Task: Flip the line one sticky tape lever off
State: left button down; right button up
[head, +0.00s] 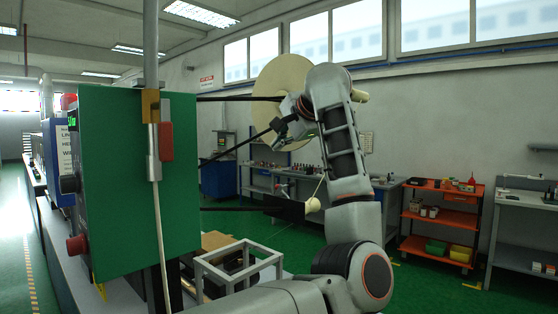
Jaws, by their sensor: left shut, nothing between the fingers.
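A large beige tape reel (282,80) stands upright at the end of dark rods that reach right from a green panel (125,200). My left gripper (278,126) is shut and empty, in front of the lower left part of the reel. Its fingertips point left, close to a dark rod; I cannot tell if they touch. A small red-brown flap (166,141) sits on the panel's edge beside a vertical pole. I cannot tell for certain which part is the tape lever. My right gripper is out of view.
A white roller (313,205) sits at the end of a lower dark arm. A white open frame (235,268) stands below. A red knob (77,245) projects from the panel's left side. An orange shelf cart (442,220) and workbenches stand behind, with green floor between.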

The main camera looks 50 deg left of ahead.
pick_arm(q)
jog(key=shift+s+d+r, duration=0.15)
jog(key=shift+d+r, duration=0.1)
jog(key=shift+r, duration=0.2)
jog(key=shift+s+d+r, duration=0.15)
jog(key=shift+d+r, duration=0.05)
jog(key=shift+r, duration=0.25)
